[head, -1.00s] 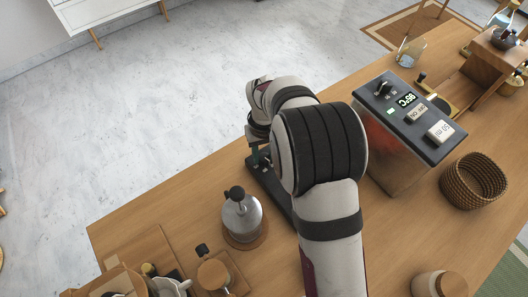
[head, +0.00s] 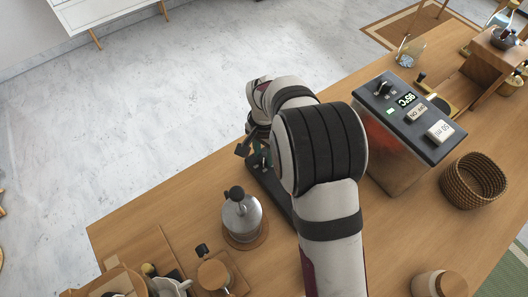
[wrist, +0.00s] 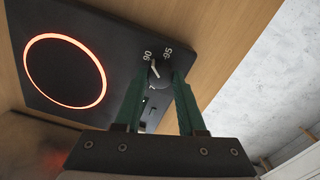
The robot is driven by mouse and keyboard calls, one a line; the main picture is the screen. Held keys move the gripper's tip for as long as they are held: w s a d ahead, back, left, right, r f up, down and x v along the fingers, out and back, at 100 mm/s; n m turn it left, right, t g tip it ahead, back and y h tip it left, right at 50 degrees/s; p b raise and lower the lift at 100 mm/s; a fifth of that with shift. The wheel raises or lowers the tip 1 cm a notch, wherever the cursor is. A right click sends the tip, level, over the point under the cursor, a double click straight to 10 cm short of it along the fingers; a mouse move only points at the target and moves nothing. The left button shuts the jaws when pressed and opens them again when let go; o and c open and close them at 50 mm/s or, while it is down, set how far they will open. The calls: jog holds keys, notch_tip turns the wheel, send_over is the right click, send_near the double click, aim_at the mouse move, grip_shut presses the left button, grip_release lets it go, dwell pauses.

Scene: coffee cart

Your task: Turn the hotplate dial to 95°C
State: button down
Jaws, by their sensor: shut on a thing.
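The black hotplate (wrist: 115,55) shows in the wrist view with a glowing orange ring (wrist: 65,70). Its dial (wrist: 160,75) is a small dark knob near the plate's edge, with labels 90 and 95 beside it. A white pointer mark on the dial points up-left, near the 90 label. My gripper (wrist: 160,82) has its green fingers on either side of the dial and is shut on it. In the head view the hotplate (head: 268,185) is a dark slab mostly hidden by my arm. My gripper (head: 261,155) is partly hidden there too.
A dark-topped machine (head: 440,148) with a 95°C display stands right of my arm. A glass-and-metal press (head: 242,215) stands on the left, near the hotplate. A woven basket (head: 472,182) is at the right. The wooden counter (head: 185,185) is clear at far left.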

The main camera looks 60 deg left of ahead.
aim_at(264, 157)
jog(key=m, duration=0.5)
jog(key=shift+m, duration=2.4)
jog(key=c, duration=0.5)
grip_release()
notch_tip(264, 157, up, 16)
